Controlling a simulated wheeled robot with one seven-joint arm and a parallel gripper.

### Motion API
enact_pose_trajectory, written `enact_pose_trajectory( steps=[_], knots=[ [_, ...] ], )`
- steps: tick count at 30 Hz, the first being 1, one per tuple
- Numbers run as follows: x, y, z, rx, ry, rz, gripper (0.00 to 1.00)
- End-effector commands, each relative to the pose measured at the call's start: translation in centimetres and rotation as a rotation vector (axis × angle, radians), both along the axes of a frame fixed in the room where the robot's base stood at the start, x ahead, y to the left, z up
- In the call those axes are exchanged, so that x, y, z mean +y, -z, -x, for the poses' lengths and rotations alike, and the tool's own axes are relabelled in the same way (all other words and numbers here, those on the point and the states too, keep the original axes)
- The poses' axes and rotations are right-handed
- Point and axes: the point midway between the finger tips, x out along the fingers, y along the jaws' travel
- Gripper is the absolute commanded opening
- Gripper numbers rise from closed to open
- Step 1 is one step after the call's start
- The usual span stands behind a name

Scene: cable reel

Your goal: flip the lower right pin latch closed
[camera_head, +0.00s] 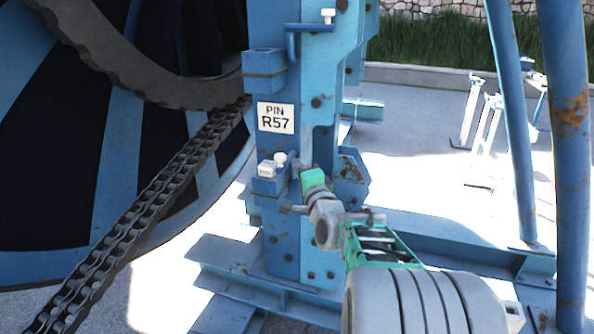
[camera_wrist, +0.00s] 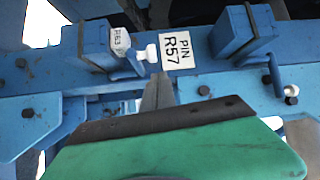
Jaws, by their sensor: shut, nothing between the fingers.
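The lower right pin latch is a blue rod with a white knob (camera_head: 280,158), beside a blue block (camera_head: 268,186) with a small white tag (camera_head: 268,170), under the PIN R57 plate (camera_head: 276,118). In the wrist view the knob (camera_wrist: 151,53) shows between the tagged block (camera_wrist: 97,42) and the plate (camera_wrist: 180,52). My gripper (camera_head: 303,170) is shut and empty, just right of the latch in the head view. In the wrist view its fingertips (camera_wrist: 158,80) are close below the knob; I cannot tell whether they touch it. My gripper partly hides the rod.
An upper latch with a white knob (camera_head: 328,15) sits above the plate by another blue block (camera_head: 264,62). A heavy chain (camera_head: 150,205) and the large reel (camera_head: 110,150) are at the left. Blue tubes (camera_head: 572,150) stand at the right. Base beams (camera_head: 440,235) run along the ground.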

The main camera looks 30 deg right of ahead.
Motion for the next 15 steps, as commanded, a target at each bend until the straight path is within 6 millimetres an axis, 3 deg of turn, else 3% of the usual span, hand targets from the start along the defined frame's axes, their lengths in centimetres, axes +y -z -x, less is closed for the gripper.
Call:
enact_pose_trajectory(
  steps=[1, 6, 10, 15],
  knots=[
    [1.7, -0.1, 0.2, -0.002, -0.009, 0.003, 0.0],
    [5.8, 0.1, 0.9, -0.003, -0.014, 0.002, 0.0],
    [7.4, 0.3, 1.3, 0.0, -0.011, 0.001, 0.0],
    [7.8, 0.3, 1.6, 0.0, -0.006, 0.0, 0.0]
  ],
)
